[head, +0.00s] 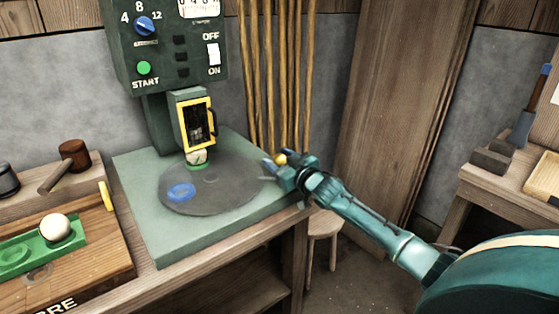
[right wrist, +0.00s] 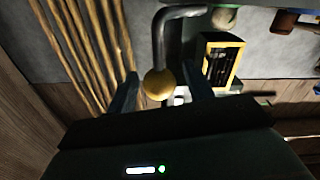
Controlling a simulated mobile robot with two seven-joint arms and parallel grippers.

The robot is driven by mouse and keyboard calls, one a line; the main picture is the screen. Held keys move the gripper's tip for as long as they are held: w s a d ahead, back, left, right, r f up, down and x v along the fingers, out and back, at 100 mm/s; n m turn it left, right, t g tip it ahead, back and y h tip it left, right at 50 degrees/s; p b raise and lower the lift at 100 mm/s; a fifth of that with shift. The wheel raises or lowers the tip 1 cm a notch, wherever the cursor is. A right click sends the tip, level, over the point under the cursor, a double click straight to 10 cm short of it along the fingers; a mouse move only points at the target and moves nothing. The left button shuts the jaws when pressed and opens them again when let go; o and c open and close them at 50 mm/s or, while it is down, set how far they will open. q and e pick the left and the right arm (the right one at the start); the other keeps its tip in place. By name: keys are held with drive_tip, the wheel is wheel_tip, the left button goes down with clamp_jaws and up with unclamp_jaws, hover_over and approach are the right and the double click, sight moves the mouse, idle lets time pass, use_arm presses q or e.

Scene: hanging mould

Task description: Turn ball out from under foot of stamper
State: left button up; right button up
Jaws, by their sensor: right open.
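The green stamper (head: 165,45) stands on a pale green base with a grey round turntable (head: 225,190). A pale ball (head: 197,158) sits on a green ring directly under the stamper's foot. It also shows, upside down, in the right wrist view (right wrist: 224,17). A yellow knob (right wrist: 159,84) on a bent metal rod lies between the fingers of my right gripper (right wrist: 163,92). In the head view my right gripper (head: 284,167) is open around this knob (head: 280,159) at the turntable's right edge. I cannot tell whether the fingers touch it. My left gripper is not in view.
A blue ring (head: 181,192) lies on the turntable's front left. On the left are a green tray (head: 20,254) with a white ball (head: 55,228) and a wooden mallet (head: 72,156). Several wooden poles (head: 280,75) stand behind the stamper. A stool (head: 322,225) is below.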

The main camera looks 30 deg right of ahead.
drive_tip(key=shift+c, duration=0.3)
clamp_jaws()
drive_tip(key=shift+s+a, duration=0.15)
drive_tip(key=shift+s, duration=0.05)
